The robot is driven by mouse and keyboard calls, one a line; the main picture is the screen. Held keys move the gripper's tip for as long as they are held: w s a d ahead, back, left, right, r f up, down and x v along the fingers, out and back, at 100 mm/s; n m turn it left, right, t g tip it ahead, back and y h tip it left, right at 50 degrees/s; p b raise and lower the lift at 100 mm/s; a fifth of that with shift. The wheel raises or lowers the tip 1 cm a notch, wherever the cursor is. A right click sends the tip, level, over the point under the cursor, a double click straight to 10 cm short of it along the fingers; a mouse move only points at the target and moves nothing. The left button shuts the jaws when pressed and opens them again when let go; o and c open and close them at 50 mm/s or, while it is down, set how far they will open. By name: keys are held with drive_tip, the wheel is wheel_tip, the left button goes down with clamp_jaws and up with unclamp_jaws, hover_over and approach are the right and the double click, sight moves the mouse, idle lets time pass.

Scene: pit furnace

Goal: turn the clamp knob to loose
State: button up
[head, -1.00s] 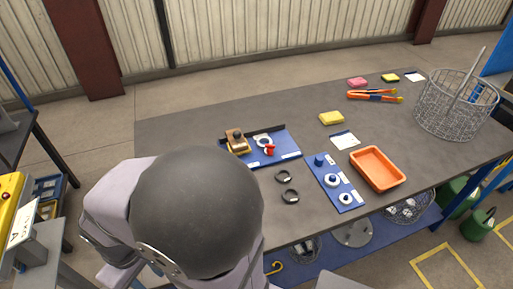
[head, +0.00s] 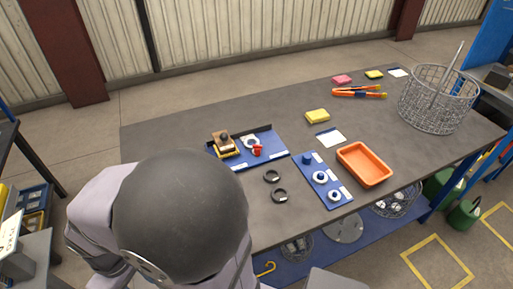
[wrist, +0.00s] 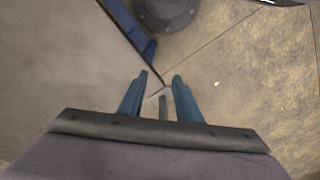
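The likely clamp knob is a small red part (head: 257,151) beside a whitish ring-shaped part (head: 250,142) on a blue board (head: 270,156) on the table. Its setting is too small to read. A brown and yellow block (head: 225,145) sits at the left of the same board. My gripper (wrist: 160,77) shows in the wrist view with its two blue fingers apart and nothing between them. It points at floor, away from the knob. In the head view my gripper is hidden or out of frame.
Two dark rings (head: 275,186) lie in front of the board. A second blue board (head: 337,194) with round parts, an orange tray (head: 346,173), a yellow sponge (head: 317,116), tongs (head: 360,92) and a wire basket (head: 408,108) are to the right. The table's back left is clear.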

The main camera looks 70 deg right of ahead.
drive_tip(key=shift+o, duration=0.9)
